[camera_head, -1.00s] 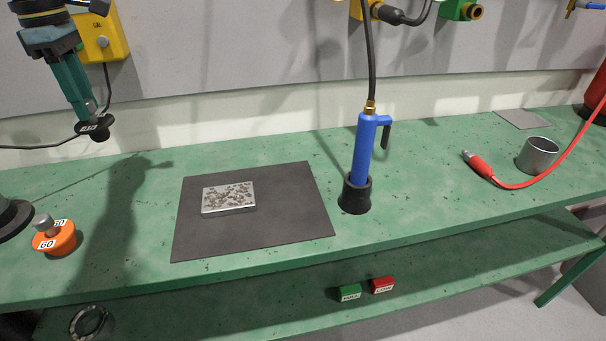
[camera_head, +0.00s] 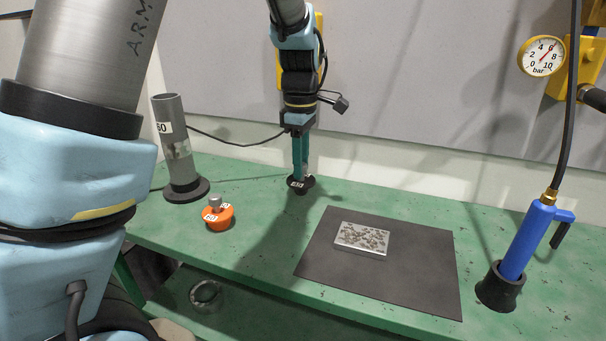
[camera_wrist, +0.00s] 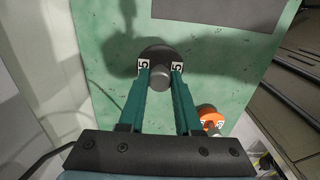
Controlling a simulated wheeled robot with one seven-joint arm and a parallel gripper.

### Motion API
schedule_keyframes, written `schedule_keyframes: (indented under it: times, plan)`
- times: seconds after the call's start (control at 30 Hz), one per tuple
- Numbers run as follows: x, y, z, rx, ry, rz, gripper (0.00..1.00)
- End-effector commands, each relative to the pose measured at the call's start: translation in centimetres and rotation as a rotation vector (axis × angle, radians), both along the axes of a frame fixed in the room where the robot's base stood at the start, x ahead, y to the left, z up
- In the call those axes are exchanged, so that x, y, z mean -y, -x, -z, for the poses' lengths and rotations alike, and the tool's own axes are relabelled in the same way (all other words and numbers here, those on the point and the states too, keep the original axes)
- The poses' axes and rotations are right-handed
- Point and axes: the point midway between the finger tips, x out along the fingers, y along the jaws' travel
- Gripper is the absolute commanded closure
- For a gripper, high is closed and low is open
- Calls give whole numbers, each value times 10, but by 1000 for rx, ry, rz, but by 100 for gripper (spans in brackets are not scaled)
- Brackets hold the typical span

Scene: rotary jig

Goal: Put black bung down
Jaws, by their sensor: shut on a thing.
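The black bung (camera_head: 300,187) is a dark disc with white number labels and a grey knob. My gripper (camera_head: 300,175) points down with its teal fingers shut on the bung's knob. In the wrist view, the bung (camera_wrist: 155,52) lies between the tips of my gripper (camera_wrist: 160,75), with green bench beneath it. The bung hangs low over the rear of the bench; I cannot tell whether it touches the top.
An orange bung (camera_head: 217,215) and a grey upright tube (camera_head: 178,150) stand to the left on the green bench (camera_head: 255,195). A dark mat (camera_head: 420,285) with a speckled metal block (camera_head: 362,238) lies to the right. A blue tool (camera_head: 527,240) stands in a black holder (camera_head: 497,288).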

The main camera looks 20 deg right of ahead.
Motion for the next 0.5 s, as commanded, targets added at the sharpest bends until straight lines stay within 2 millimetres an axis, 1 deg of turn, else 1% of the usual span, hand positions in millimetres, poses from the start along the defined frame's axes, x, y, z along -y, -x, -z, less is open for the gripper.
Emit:
schedule_keyframes:
  times: [0.1,0.2,0.3,0.5]
  plan:
    - [-1,1,18,-3,-4,-2,100]
    - [-1,0,29,-2,-3,0,100]
    - [0,0,32,-1,-1,0,100]
    - [0,0,32,-1,-1,0,100]
